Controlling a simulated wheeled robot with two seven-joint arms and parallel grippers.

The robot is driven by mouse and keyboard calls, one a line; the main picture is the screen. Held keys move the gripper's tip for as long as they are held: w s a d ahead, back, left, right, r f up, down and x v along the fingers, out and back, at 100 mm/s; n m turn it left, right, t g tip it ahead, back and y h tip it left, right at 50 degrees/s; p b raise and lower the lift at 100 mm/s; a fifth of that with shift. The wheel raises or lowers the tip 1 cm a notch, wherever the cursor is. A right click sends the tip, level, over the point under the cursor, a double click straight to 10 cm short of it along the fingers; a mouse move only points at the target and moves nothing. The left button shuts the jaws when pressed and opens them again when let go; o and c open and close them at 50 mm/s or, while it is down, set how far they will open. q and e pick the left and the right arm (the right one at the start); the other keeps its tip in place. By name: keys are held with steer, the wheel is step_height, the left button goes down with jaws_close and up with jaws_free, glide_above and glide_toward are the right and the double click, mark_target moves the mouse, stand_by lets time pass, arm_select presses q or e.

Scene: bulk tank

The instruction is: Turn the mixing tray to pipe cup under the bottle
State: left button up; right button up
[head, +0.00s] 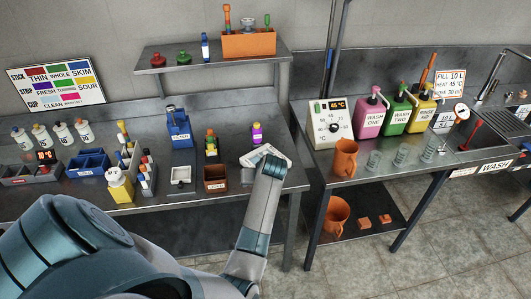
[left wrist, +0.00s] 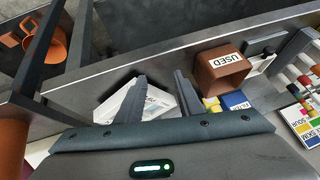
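The white mixing tray (head: 262,152) lies near the right end of the left bench, partly covered by my left arm. In the left wrist view the tray (left wrist: 156,103) shows between and beside the fingers, with small dark lettering too small to read. My left gripper (left wrist: 160,76) is over it, its fingers apart; I cannot tell whether they touch it. Which of its cups is the pipe cup I cannot tell. My right gripper is not in view.
A brown USED box (head: 215,178) stands left of the tray, also in the left wrist view (left wrist: 222,68). A white dish (head: 181,175), a green-capped bottle (head: 211,143) and a blue caddy (head: 178,125) stand further left. An orange jug (head: 346,158) is on the right bench.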

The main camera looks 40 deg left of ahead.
arm_select(q)
steer(key=w+r+n+g+h+p, duration=0.1)
steer(key=w+r+n, duration=0.5)
steer(key=w+r, duration=0.6)
step_height(320, 180, up, 5)
steer(key=shift+w+d+f+n+g+h, duration=0.1)
steer(key=shift+w+d+n+g+h, duration=0.2)
steer(key=shift+w+g+h, duration=0.1)
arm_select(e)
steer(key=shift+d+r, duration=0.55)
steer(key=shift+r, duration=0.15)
